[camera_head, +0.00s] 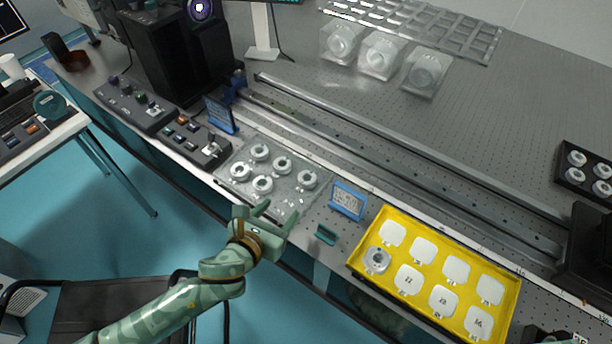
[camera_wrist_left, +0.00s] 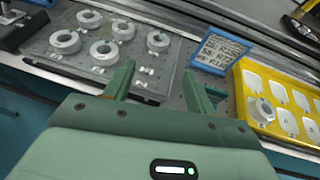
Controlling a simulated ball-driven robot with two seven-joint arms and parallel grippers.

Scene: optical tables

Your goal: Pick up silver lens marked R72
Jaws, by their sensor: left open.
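Several silver ring-shaped lenses sit on a clear grey tray (camera_head: 222,187) at the table's front edge. One is at the near middle (camera_head: 262,184), one at the right end (camera_head: 306,179), which also shows in the left wrist view (camera_wrist_left: 158,41). The markings are too small to read, so I cannot tell which is R72. Another silver lens (camera_head: 377,260) stands in the left part of the yellow tray (camera_head: 437,232). My left gripper (camera_head: 279,212) is open and empty, just in front of the lens tray; its two fingers show in the left wrist view (camera_wrist_left: 160,72). My right gripper is not in view.
A blue-framed sign (camera_head: 348,200) stands between the lens tray and the yellow tray. Another blue sign (camera_head: 220,115) and black control boxes (camera_head: 195,140) are to the left. A long rail (camera_head: 400,158) runs behind the trays. White pads fill the yellow tray.

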